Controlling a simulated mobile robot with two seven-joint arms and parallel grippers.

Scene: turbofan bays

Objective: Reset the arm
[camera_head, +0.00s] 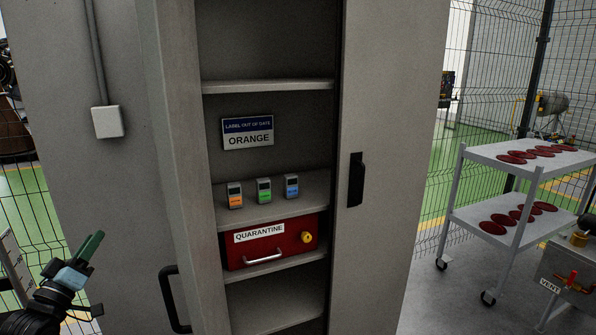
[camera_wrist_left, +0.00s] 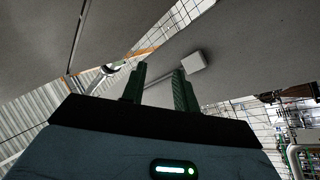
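My left gripper (camera_head: 92,243) is at the lower left of the head view, pointing up beside the grey cabinet (camera_head: 395,180). In the left wrist view its two green fingers (camera_wrist_left: 158,82) stand apart with nothing between them. It is away from the shelves and holds nothing. My right gripper is in neither view.
Three small devices with orange (camera_head: 235,195), green (camera_head: 264,191) and blue (camera_head: 291,186) screens stand on a cabinet shelf. Below is a red QUARANTINE box (camera_head: 270,243). An ORANGE label sign (camera_head: 248,132) hangs above. A trolley (camera_head: 463,190) with red discs stands right.

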